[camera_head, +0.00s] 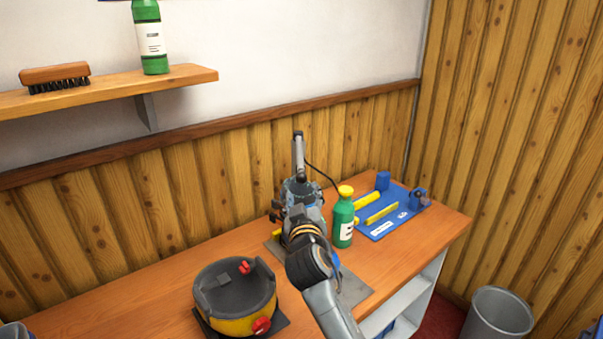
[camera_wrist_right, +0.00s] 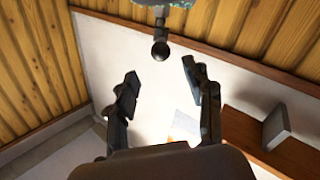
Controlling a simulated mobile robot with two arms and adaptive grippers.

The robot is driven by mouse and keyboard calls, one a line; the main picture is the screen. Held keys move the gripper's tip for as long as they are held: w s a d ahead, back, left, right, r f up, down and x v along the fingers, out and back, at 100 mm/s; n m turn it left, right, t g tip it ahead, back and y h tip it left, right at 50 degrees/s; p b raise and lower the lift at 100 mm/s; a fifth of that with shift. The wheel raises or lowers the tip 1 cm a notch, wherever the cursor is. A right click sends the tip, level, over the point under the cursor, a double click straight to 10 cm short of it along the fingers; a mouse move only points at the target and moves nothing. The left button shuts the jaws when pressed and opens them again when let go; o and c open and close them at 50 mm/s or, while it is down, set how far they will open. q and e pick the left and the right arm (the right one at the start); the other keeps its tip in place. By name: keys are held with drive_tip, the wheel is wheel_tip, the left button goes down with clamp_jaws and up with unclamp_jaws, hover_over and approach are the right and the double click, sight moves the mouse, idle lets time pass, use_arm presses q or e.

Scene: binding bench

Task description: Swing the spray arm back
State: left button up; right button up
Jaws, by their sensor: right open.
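A grey-blue machine (camera_head: 314,192) stands on a grey plate on the bench, partly hidden behind my right gripper. An upright pale rod with a dark tip (camera_head: 298,150) rises from it; I cannot tell for certain that this is the spray arm. In the right wrist view, a dark ball knob (camera_wrist_right: 160,51) on a short stem joins a speckled body at the top edge. My right gripper (camera_head: 292,208) is at the machine; in its wrist view the fingers (camera_wrist_right: 160,82) are open and empty, with the knob beyond the gap between their tips. My left gripper is out of view.
A green bottle with yellow cap (camera_head: 343,220) stands close right of the machine. A blue mat (camera_head: 405,208) with yellow pieces lies behind it. A round black-and-yellow pot (camera_head: 235,296) with red knobs sits front left. A shelf (camera_head: 190,76) hangs above; a bin (camera_head: 497,314) stands right.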

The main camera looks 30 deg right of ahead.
sight(301, 180)
drive_tip(key=p+x, duration=0.2)
drive_tip(key=x, duration=0.8)
drive_tip(key=shift+w+d, duration=0.15)
drive_tip(key=shift+c, duration=0.4)
clamp_jaws()
